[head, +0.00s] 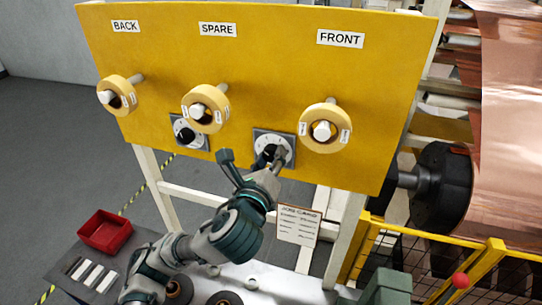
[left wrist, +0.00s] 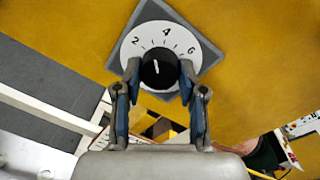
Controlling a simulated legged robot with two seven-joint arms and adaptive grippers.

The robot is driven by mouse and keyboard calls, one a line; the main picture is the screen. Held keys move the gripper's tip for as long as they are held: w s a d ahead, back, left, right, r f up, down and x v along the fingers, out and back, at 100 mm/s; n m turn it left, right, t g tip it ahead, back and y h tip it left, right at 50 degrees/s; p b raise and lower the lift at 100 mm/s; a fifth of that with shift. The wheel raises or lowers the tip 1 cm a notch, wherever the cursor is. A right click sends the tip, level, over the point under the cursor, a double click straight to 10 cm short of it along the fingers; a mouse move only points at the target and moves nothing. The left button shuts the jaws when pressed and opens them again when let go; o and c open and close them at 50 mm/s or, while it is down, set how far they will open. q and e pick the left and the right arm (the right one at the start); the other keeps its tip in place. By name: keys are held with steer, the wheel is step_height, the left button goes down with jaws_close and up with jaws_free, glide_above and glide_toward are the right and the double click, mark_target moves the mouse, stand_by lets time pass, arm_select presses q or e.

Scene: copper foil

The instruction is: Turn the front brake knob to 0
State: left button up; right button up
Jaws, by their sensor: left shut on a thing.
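The front brake knob is a black knob (left wrist: 159,69) on a white dial (head: 284,143) with a grey square plate, low on the yellow panel, left of and below the FRONT roll. My left gripper (left wrist: 160,82) is at this dial, its fingers on both sides of the knob and shut on it. In the left wrist view the dial shows 2, 4 and 6. The knob's white mark is short and slightly slanted; I cannot tell which number it marks. No 0 is visible; the fingers cover the lower dial. My right gripper is not in view.
A second dial (head: 187,134) sits left on the yellow panel (head: 290,75), under the SPARE roll (head: 205,108). The FRONT roll (head: 325,128) juts out close to the right. A red bin (head: 105,232) stands lower left. Copper foil (head: 510,110) runs at the right behind yellow railings.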

arm_select(q)
steer(key=n, duration=0.5)
steer(key=shift+d+f+g+p, duration=0.1)
steer(key=shift+f+g+p, duration=0.1)
steer(key=shift+g+p, duration=0.15)
steer(key=n, duration=0.3)
steer(key=shift+n+h, duration=0.3)
steer(key=n+p, duration=0.1)
steer(key=n, duration=0.4)
steer(key=shift+n+h, duration=0.3)
steer(key=shift+n, duration=1.2)
steer(key=o, duration=1.1)
steer(key=shift+p, duration=0.3)
steer(key=shift+o, duration=0.2)
steer(key=shift+a+r, duration=0.2)
steer(key=v, duration=0.7)
steer(key=shift+f, duration=0.15)
